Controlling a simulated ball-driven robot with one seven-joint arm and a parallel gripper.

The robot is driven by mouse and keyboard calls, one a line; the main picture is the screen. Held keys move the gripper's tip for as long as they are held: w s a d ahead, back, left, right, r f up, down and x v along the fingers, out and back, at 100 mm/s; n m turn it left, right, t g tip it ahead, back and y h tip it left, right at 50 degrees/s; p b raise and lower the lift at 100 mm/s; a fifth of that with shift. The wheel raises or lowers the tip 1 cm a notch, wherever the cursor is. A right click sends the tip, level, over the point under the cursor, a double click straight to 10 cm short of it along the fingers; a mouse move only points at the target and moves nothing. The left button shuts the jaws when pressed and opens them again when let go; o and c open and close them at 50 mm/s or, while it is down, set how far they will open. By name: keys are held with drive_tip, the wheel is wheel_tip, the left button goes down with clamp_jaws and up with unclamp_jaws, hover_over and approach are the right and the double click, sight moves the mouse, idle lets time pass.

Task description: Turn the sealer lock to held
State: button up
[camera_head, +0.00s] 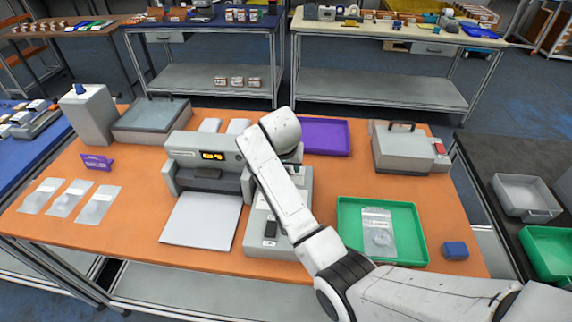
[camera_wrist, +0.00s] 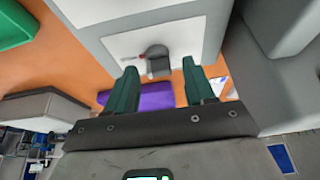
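A grey machine with a lit yellow display (camera_head: 212,156) stands on the orange table and looks like the sealer. Right of it, partly behind my arm, is a grey unit (camera_head: 254,232) with a dark lever or knob (camera_head: 270,229) on its top. In the wrist view a dark rounded knob (camera_wrist: 157,60) stands on a white panel (camera_wrist: 192,38), with a small red mark beside it. I cannot tell its setting. My gripper (camera_wrist: 163,84) is open, its two green fingers apart with the knob seen beyond and between them, nothing held. The head view hides the fingertips.
A purple tray (camera_head: 325,137) lies behind the unit, and a green tray (camera_head: 348,230) holding a clear pouch (camera_head: 379,233) is to the right. A blue block (camera_head: 455,250) sits near the right edge. Pouches (camera_head: 68,199) lie on the left.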

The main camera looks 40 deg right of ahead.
drive_tip(key=b+v, duration=0.2)
drive_tip(key=v, duration=0.8)
drive_tip(key=shift+r, duration=0.35)
drive_tip(key=shift+a, duration=0.1)
